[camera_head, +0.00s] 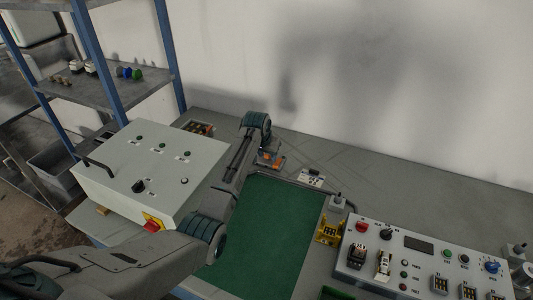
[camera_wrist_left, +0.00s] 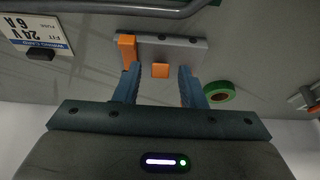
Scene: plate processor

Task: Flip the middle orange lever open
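An orange lever (camera_head: 272,157) on a small grey fitting shows at the far edge of the green mat (camera_head: 262,235) in the head view. My left gripper (camera_head: 266,150) reaches down right at it and partly hides it. In the left wrist view, a grey block (camera_wrist_left: 185,48) carries an orange upright piece (camera_wrist_left: 127,48) at its left and a smaller orange block (camera_wrist_left: 160,70) near its middle. The left gripper's blue fingers (camera_wrist_left: 160,88) are apart, with the smaller orange block between them in the picture. I cannot tell whether they touch it. My right gripper is not in view.
A grey control box (camera_head: 150,170) with a red knob stands left of my arm. A button panel (camera_head: 425,262) lies at the right. A green ring (camera_wrist_left: 219,91) is right of the fingers in the wrist view. A dark bar (camera_wrist_left: 110,8) crosses its top.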

